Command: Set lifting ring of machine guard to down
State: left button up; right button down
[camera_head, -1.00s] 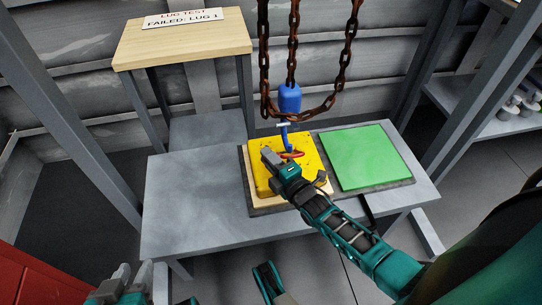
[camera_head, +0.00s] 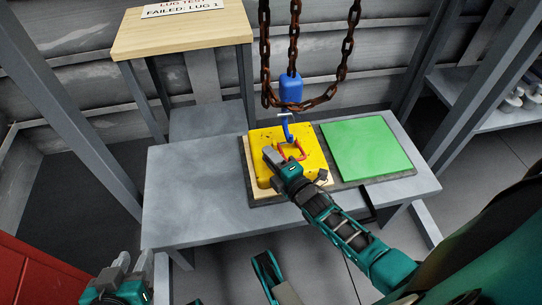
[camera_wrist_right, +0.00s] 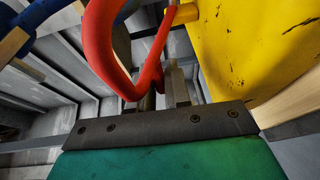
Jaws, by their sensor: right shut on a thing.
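The yellow machine guard (camera_head: 262,178) lies on a pale wooden board on the table in the head view. Its red lifting ring (camera_head: 292,150) shows as a loop beside the blue hook (camera_head: 287,128). My right gripper (camera_head: 272,157) is over the guard at the ring. In the right wrist view, the red ring (camera_wrist_right: 98,45) stands out from the yellow guard (camera_wrist_right: 250,50) and its lower bend is at the jaws, which are shut on it. The exact grip is partly hidden. My left gripper (camera_head: 132,268) is open and empty at the lower left, away from the guard.
Rusty chains (camera_head: 348,50) and the blue hook block (camera_head: 291,88) hang above the guard. A green square (camera_head: 367,150) is right of it. The left part of the grey table (camera_head: 190,200) is clear. A wooden-topped stand (camera_head: 190,35) is behind at left.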

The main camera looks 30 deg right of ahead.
pick_arm(q)
jog(key=shift+f, duration=0.1)
pick_arm(e)
jog(key=c, duration=1.1)
grip_release()
jog(key=shift+c, duration=0.2)
